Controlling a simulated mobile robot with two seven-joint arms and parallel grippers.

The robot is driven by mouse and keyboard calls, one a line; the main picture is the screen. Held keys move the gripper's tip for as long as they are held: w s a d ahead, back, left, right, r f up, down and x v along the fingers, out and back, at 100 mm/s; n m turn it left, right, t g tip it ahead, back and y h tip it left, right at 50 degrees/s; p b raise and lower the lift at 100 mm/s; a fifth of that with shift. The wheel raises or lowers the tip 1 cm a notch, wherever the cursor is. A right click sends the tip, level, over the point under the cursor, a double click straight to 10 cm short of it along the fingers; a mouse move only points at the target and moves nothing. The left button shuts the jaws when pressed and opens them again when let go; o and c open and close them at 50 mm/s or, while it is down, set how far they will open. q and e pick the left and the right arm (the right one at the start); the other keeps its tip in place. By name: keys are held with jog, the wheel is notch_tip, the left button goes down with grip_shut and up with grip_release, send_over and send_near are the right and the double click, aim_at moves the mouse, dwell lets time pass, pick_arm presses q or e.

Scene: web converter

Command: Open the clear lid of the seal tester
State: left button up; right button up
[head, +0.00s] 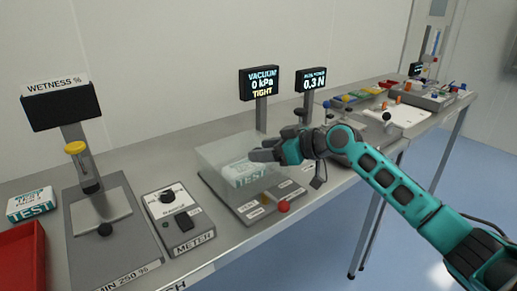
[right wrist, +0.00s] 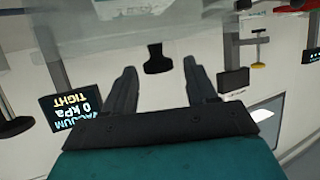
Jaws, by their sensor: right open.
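The seal tester is a grey base (head: 215,193) on the bench, with a clear box-shaped lid (head: 212,158) down over it. A white and teal TEST pack (head: 240,182) shows through the lid. My right gripper (head: 257,154) is open at the lid's right part, overlapping it in the head view; I cannot tell whether it touches. In the right wrist view, which is upside down, a dark knob-like piece (right wrist: 158,60) appears between the spread fingers (right wrist: 160,66), apart from both. Whether it belongs to the lid is unclear. My left gripper is out of view.
A display (head: 260,82) reading VACUUM 0 kPa TIGHT stands behind the tester. A red button (head: 284,206) is at its front. A meter box (head: 178,222) and the wetness stand (head: 98,235) are to the left. Another display (head: 311,80) and small apparatus stand to the right.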

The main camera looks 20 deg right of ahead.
jog(key=shift+x, duration=1.2)
jog(key=shift+c, duration=0.5)
grip_shut()
